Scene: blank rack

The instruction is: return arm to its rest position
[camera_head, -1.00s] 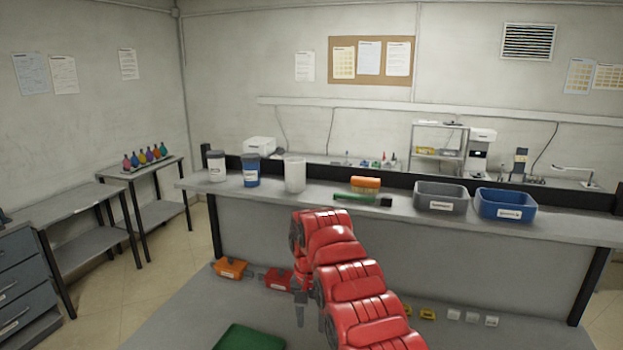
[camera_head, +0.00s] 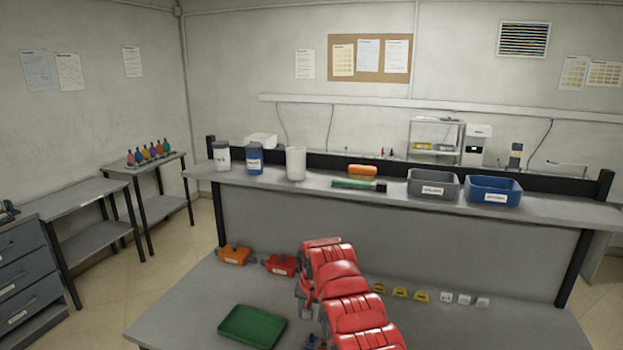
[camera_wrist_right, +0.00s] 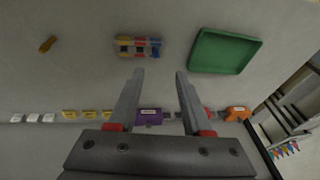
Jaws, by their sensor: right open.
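My red right arm reaches up from the bottom of the head view over the lower table. In that view its gripper is mostly hidden behind the arm. In the right wrist view my right gripper (camera_wrist_right: 158,75) is open, with nothing between its two grey fingers. It hangs above the table (camera_head: 190,300), apart from the things on it. A green tray (camera_head: 252,326) lies left of the arm; it also shows in the right wrist view (camera_wrist_right: 224,51). My left gripper is not in view.
An orange box (camera_head: 234,256) and a red box (camera_head: 282,265) stand along the table's back. Yellow pieces (camera_head: 399,293) and white cubes (camera_head: 463,299) stand to the right. A raised shelf holds a grey bin (camera_head: 433,185) and a blue bin (camera_head: 494,191). A purple box (camera_wrist_right: 150,115) is near the fingers.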

